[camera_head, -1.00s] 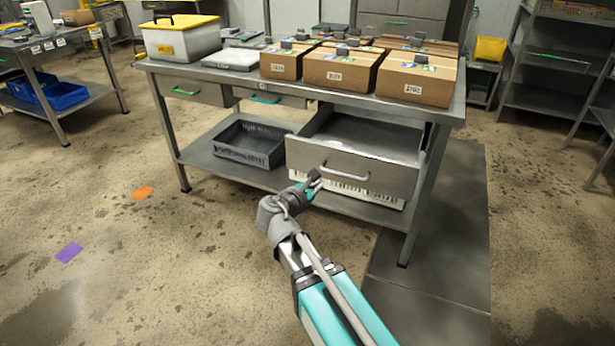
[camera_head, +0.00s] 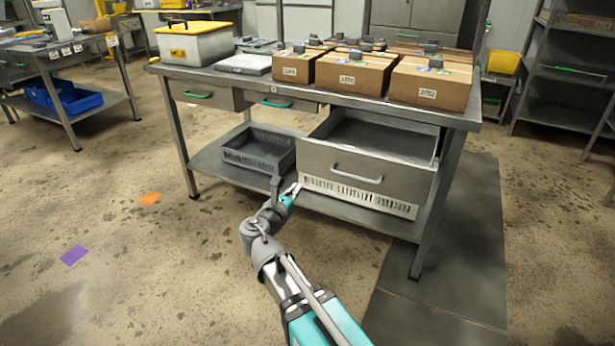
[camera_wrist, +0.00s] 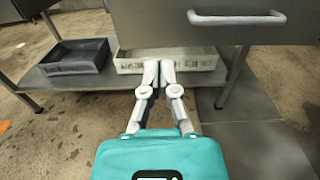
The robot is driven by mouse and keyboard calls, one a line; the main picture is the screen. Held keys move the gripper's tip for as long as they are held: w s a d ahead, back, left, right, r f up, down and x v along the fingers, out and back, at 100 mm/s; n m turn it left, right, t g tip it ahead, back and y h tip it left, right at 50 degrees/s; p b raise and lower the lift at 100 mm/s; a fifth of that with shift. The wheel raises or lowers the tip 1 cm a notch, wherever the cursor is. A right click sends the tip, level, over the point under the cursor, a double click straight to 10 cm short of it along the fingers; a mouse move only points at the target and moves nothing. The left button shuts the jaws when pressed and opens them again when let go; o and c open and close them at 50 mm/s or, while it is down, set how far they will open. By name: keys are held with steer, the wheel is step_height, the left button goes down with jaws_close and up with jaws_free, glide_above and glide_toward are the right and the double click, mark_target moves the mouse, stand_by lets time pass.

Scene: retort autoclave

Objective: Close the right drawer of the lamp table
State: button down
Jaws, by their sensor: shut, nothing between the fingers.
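The lamp table (camera_head: 210,78) is a grey metal workbench with drawers under its top. Its right drawer (camera_head: 320,165) is pulled out toward me and looks empty inside. The drawer's front has a light bar handle (camera_head: 357,173), which also shows at the top right of the wrist view (camera_wrist: 236,18). My gripper (camera_head: 296,188) is shut and empty, just in front of and below the drawer front, left of the handle. In the wrist view the closed fingertips (camera_wrist: 158,64) point at the space below the drawer front. I see no clear contact with the drawer.
A white crate (camera_head: 360,197) and a dark grey crate (camera_head: 258,150) stand on the lower shelf. Cardboard boxes (camera_head: 430,82) and a yellow-lidded bin (camera_head: 192,42) stand on the top. The left drawers (camera_head: 200,93) are shut.

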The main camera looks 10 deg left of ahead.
mark_target(320, 160)
steer(key=x, duration=1.3)
steer(key=shift+w+d, duration=0.1)
steer(key=shift+w, duration=0.3)
